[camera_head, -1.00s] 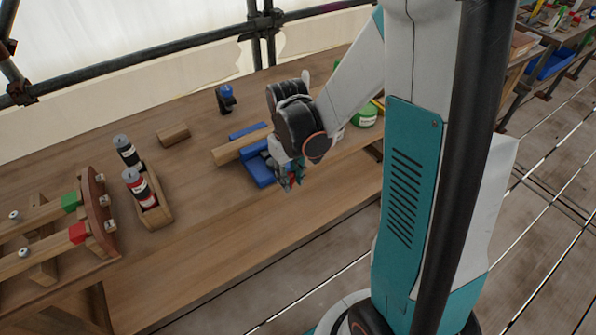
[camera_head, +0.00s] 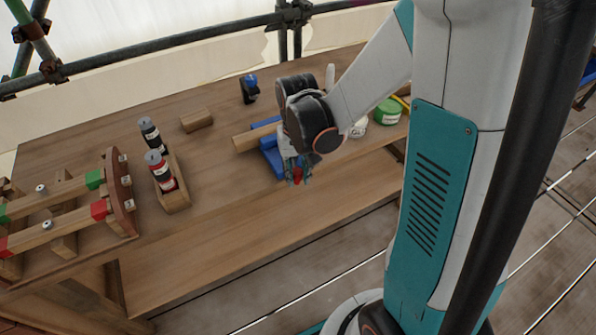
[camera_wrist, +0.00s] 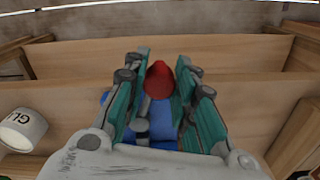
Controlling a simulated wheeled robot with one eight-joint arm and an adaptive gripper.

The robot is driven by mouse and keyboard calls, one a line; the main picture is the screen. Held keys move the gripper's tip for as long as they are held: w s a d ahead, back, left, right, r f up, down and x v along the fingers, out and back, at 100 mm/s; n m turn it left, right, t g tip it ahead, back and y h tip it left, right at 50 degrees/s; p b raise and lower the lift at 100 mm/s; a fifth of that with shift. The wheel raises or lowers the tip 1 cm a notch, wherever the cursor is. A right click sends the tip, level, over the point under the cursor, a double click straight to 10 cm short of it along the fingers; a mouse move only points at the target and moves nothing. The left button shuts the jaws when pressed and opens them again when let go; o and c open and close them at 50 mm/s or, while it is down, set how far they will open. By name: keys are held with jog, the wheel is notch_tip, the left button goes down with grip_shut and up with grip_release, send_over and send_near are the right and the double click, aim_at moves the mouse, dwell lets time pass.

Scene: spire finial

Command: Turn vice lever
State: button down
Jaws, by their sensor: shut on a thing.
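The blue vice (camera_head: 272,158) sits at the front edge of the wooden bench, with a wooden bar (camera_head: 250,138) lying at it. My arm hides part of the vice. My gripper (camera_head: 298,179) points down in front of the vice, past the bench edge. The vice lever's red knob (camera_head: 297,175) shows between its fingers. In the wrist view the red knob (camera_wrist: 158,80) lies between the teal fingers of my gripper (camera_wrist: 163,66), which is shut on the lever. Blue vice parts (camera_wrist: 162,128) and a grey rod (camera_wrist: 141,128) show below the knob.
A white glue pot (camera_wrist: 22,130) stands left in the wrist view. A green tub (camera_head: 388,112) is right of my arm on the bench. A wooden holder (camera_head: 174,199) with two bottles and a wooden rack (camera_head: 118,200) stand at left. A scaffold rail runs behind the bench.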

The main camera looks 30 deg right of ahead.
jog(key=c, duration=1.3)
grip_release()
notch_tip(320, 180, up, 12)
jog(key=s+a+r+n+t, duration=0.2)
jog(key=s+r+t, duration=0.4)
jog(key=s, duration=0.4)
jog(key=shift+s+a+n+t, duration=0.25)
jog(key=shift+a+t, duration=0.35)
jog(key=shift+a, duration=0.3)
